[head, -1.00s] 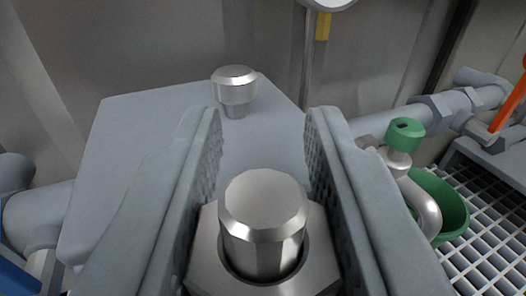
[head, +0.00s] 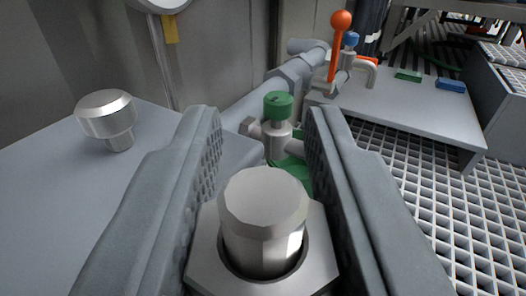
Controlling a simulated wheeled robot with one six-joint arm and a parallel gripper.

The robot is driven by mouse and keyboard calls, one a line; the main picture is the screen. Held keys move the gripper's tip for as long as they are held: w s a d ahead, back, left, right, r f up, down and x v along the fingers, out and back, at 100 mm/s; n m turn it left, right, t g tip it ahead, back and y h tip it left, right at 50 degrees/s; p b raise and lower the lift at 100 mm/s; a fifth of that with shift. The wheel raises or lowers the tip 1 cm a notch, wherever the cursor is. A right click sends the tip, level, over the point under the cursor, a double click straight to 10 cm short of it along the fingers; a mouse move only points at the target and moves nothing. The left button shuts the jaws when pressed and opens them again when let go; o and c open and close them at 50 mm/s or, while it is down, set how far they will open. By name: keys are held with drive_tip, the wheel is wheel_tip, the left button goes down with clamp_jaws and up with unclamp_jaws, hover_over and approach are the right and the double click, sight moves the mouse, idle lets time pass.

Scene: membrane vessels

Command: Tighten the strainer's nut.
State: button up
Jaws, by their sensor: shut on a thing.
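The strainer's nut (head: 205,249) is a silver hexagon low in the head view, with a faceted metal stud (head: 263,215) standing up through its middle. My gripper (head: 264,160) is shut on the nut, one ridged grey finger on each side. The lower edge of the nut and the finger contact are partly cut off or hidden. The strainer's flat grey top (head: 50,200) spreads to the left and carries a second silver stud-like knob (head: 107,118).
A green-capped valve (head: 277,110) with a green part behind it stands just beyond my fingers. Farther back are grey pipes, an orange-knobbed lever (head: 338,50) and a grey bench (head: 410,115). White floor grating (head: 420,190) lies on the right.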

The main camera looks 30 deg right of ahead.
idle(0.4)
drive_tip(key=o, duration=1)
drive_tip(key=shift+c, duration=0.2)
drive_tip(key=v, duration=1.7)
drive_tip(key=shift+a, duration=0.25)
drive_tip(key=shift+s, duration=0.1)
